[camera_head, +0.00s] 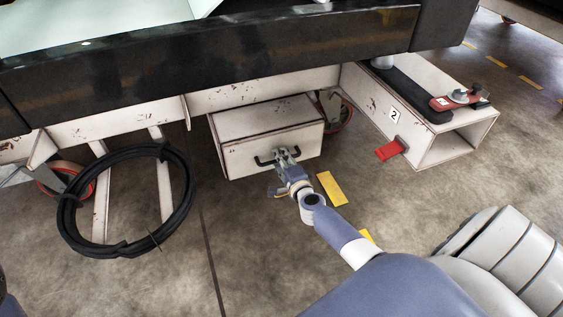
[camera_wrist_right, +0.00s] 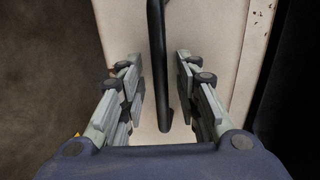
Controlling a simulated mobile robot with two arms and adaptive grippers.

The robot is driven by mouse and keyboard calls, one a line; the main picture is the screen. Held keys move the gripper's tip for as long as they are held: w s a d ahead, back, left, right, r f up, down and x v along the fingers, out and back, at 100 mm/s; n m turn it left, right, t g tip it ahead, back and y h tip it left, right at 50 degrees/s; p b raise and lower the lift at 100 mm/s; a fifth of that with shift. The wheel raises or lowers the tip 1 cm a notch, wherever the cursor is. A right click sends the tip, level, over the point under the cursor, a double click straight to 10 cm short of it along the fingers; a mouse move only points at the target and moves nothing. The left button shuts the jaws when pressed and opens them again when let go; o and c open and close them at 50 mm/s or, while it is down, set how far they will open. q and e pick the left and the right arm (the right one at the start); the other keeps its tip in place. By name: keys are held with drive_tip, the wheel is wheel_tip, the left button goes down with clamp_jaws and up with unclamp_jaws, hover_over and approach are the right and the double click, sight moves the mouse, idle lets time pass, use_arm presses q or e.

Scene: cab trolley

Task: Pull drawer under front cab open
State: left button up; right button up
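The white drawer (camera_head: 240,157) hangs under the dark front edge of the cab. Its top face and front face show in the head view. A black bar handle (camera_head: 263,162) is on the front. My right gripper (camera_head: 287,158) is at this handle. In the wrist view the right gripper (camera_wrist_right: 161,85) is open, its two fingers apart on either side of the handle (camera_wrist_right: 156,45). Gaps show between the handle and both fingers. The pale drawer front (camera_wrist_right: 205,20) lies behind them. My left gripper is not in view.
A coiled black hose (camera_head: 67,218) hangs left of the drawer. Wheels with red rims sit left (camera_head: 70,180) and behind right (camera_head: 345,115). A white step box marked 2 (camera_head: 440,150) with a red pedal (camera_head: 391,150) stands right. Floor before the drawer is clear apart from yellow marks (camera_head: 331,187).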

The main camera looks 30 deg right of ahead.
drive_tip(key=shift+w, duration=0.2)
drive_tip(key=shift+c, duration=0.3)
clamp_jaws()
